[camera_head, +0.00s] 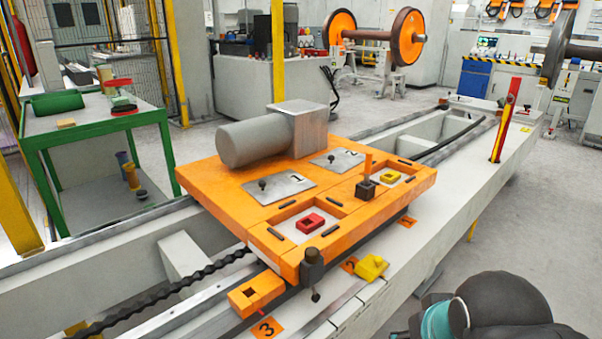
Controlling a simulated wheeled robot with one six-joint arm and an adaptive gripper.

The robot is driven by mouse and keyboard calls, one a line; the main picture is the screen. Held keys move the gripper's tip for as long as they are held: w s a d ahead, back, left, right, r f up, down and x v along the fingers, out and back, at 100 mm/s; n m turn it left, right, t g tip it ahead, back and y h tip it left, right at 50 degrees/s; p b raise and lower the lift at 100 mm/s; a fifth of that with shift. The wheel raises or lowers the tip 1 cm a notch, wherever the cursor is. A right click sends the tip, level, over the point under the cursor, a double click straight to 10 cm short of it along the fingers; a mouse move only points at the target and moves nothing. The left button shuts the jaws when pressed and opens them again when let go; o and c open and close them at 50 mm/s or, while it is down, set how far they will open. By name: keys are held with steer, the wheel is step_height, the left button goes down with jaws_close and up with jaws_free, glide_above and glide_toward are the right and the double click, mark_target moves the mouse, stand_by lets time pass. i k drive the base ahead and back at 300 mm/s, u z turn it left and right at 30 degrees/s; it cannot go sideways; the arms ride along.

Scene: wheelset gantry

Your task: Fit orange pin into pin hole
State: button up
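An orange pin (368,163) stands upright in a dark square block (367,190) on the right part of the orange carriage top (225,182). I cannot tell whether the pin sits in a hole there or is part of the block. An orange block with a dark square opening (266,286) is at the carriage's front, near the label 3. A red block with a square opening (311,222) lies in a front recess, and a yellow block (412,179) lies in a right one. Which opening is the pin hole is not clear. My gripper is not in view; only part of my arm shows at bottom right.
A grey motor-like cylinder (256,138) sits on the carriage. A dark post (313,268) stands at its front corner. Another yellow block (371,267) rests on the pale rail beam near label 2. A green table (90,126) stands left, and a red-yellow post (505,120) right.

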mark_target(292, 134)
steer(key=k, duration=0.6)
steer(key=z, duration=0.45)
steer(key=i, duration=1.35)
steer(key=u, duration=0.75)
